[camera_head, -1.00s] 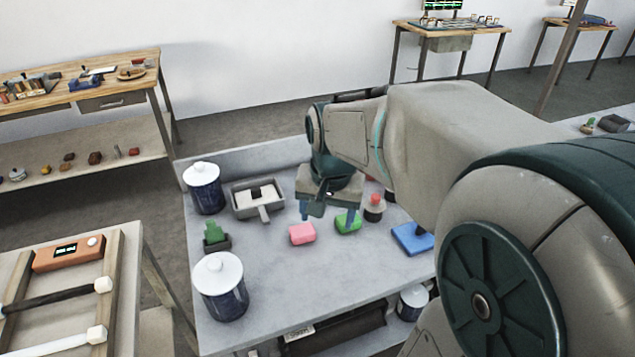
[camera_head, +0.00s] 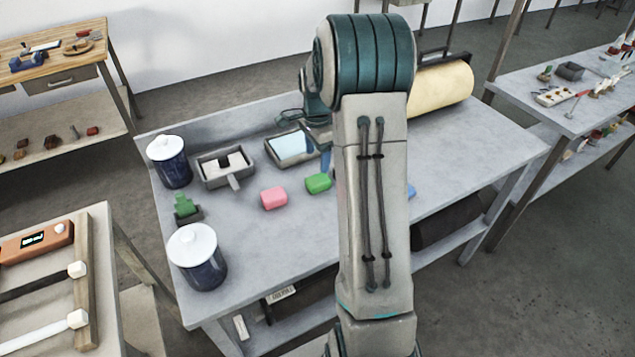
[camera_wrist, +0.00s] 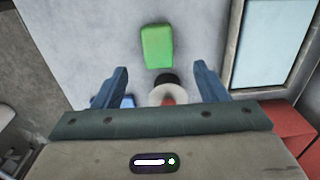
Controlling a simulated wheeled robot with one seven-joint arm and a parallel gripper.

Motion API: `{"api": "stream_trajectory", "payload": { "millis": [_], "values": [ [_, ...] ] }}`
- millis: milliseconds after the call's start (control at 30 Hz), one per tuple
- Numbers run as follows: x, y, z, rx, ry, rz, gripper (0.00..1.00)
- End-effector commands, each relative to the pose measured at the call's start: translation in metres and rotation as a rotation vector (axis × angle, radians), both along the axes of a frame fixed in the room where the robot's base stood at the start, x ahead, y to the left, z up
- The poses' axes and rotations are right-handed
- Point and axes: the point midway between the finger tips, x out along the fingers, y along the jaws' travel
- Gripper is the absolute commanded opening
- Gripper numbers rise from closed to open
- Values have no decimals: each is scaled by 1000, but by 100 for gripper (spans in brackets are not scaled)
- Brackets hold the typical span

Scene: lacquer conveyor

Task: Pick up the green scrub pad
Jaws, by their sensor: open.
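The green scrub pad (camera_head: 318,183) is a small rounded green block lying on the grey table, right of a pink block (camera_head: 273,198). In the wrist view the green pad (camera_wrist: 157,46) lies beyond my fingertips, near the top middle. My gripper (camera_wrist: 160,69) is open with its two blue fingers apart and nothing held between them. The pad is apart from both fingers. In the head view my arm hides most of my gripper and part of the table right of the pad.
A round pale object with a dark top (camera_wrist: 167,91) shows between the finger bases. A pale-blue-filled tray (camera_head: 292,149), a grey tray (camera_head: 226,168) and two lidded canisters (camera_head: 169,162) (camera_head: 197,257) stand around. A yellow roll (camera_head: 443,87) is at the back right. The front middle is clear.

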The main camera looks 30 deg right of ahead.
Motion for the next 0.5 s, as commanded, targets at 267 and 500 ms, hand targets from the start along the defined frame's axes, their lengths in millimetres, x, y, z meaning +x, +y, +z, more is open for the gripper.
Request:
{"api": "stream_trajectory", "payload": {
  "millis": [267, 500],
  "values": [
    [0, 0, -37, 0, 0, 2, 66],
    [-4, 3, -61, 2, 4, 2, 66]
  ]
}}
